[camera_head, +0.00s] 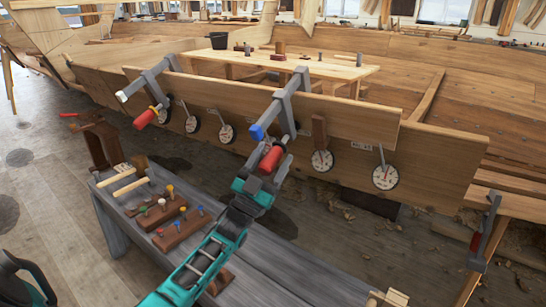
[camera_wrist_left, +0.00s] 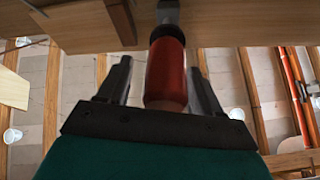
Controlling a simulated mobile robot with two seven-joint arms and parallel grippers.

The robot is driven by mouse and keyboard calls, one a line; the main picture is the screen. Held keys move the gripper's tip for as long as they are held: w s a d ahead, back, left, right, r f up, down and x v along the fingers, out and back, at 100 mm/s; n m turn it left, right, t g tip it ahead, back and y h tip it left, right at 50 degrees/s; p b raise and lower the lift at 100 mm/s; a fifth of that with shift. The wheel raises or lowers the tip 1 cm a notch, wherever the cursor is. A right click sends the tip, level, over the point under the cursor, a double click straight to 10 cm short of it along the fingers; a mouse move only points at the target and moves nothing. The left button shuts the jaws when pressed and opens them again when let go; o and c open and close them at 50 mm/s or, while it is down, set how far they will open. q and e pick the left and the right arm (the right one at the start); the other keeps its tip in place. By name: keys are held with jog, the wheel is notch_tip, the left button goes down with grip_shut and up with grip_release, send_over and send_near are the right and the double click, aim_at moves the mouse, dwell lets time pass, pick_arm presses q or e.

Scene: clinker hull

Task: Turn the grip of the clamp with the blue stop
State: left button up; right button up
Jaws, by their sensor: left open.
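The clamp with the blue stop (camera_head: 256,132) grips the hull plank near the picture's middle, its grey frame (camera_head: 284,105) reaching over the plank's top edge. Its red grip (camera_head: 271,158) hangs at the lower end, tilted. My left gripper (camera_head: 263,178) is at this grip, coming from below. In the left wrist view the red grip (camera_wrist_left: 167,72) stands between the two dark fingers of the open gripper (camera_wrist_left: 160,72), with a visible gap on both sides. My right gripper is not in view.
Another clamp (camera_head: 154,80) with a white stop and red grip (camera_head: 145,118) is further left on the plank. Round dials (camera_head: 322,160) hang along the plank. A grey bench (camera_head: 260,262) below holds wooden blocks with coloured pegs (camera_head: 181,230). A further clamp (camera_head: 484,235) is at far right.

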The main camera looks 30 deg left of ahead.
pick_arm(q)
jog(key=v, duration=1.2)
dwell(0.7)
jog(key=s+r+n+g+y+p, duration=0.2)
jog(key=s+r+n+g+p, duration=0.35)
jog(key=p, duration=0.95)
jog(key=w, duration=0.4)
jog(key=w+g+b, duration=0.1)
jog(key=w, duration=0.4)
jog(key=w+g, duration=0.1)
jog(key=w, duration=0.4)
jog(key=shift+r, duration=0.3)
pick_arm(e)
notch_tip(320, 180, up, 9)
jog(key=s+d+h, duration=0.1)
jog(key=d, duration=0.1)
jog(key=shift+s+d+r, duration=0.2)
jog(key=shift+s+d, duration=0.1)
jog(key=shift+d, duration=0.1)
pick_arm(q)
jog(key=c, duration=1)
